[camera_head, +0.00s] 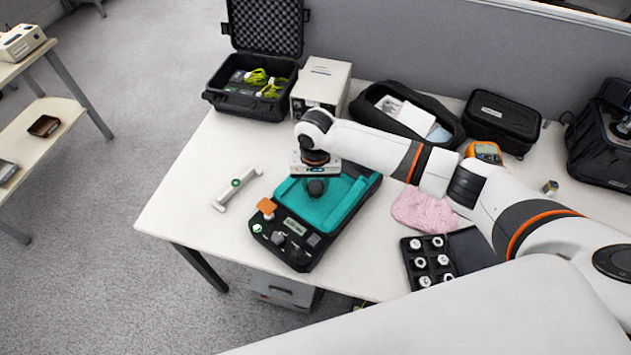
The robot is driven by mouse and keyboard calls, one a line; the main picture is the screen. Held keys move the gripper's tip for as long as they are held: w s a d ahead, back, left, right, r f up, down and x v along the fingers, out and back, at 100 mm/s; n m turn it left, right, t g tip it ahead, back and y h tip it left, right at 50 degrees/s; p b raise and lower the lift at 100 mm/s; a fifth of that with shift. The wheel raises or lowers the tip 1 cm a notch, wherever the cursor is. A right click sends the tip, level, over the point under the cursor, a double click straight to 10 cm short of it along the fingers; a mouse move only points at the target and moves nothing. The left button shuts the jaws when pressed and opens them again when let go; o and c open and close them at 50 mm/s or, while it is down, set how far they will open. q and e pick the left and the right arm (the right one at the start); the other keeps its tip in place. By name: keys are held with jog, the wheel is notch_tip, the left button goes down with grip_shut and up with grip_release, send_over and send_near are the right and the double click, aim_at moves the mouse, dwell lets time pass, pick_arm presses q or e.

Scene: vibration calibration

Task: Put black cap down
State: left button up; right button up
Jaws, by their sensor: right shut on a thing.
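My right gripper (315,172) reaches in from the right and points down over a black device case with a teal tray (345,212). It is shut on a small dark round thing, which looks like the black cap (316,188). The cap is over the upper left part of the teal tray; whether it touches the surface I cannot tell. The gripper's body partly hides the fingers. My left gripper is not in view.
A white bar with a green mark (236,190) lies left of the case. An open black hard case (230,108), a white box (322,85) and black pouches stand at the back. A pink cloth (424,210) and a black tray of several white parts (412,277) lie right.

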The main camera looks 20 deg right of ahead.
aim_at(315, 185)
jog(key=o, duration=0.9)
jog(key=shift+f, duration=0.1)
jog(key=shift+o, duration=0.6)
notch_tip(315, 185, up, 12)
jog(key=shift+r+b, duration=0.2)
jog(key=shift+b, duration=0.2)
jog(key=shift+f, duration=0.1)
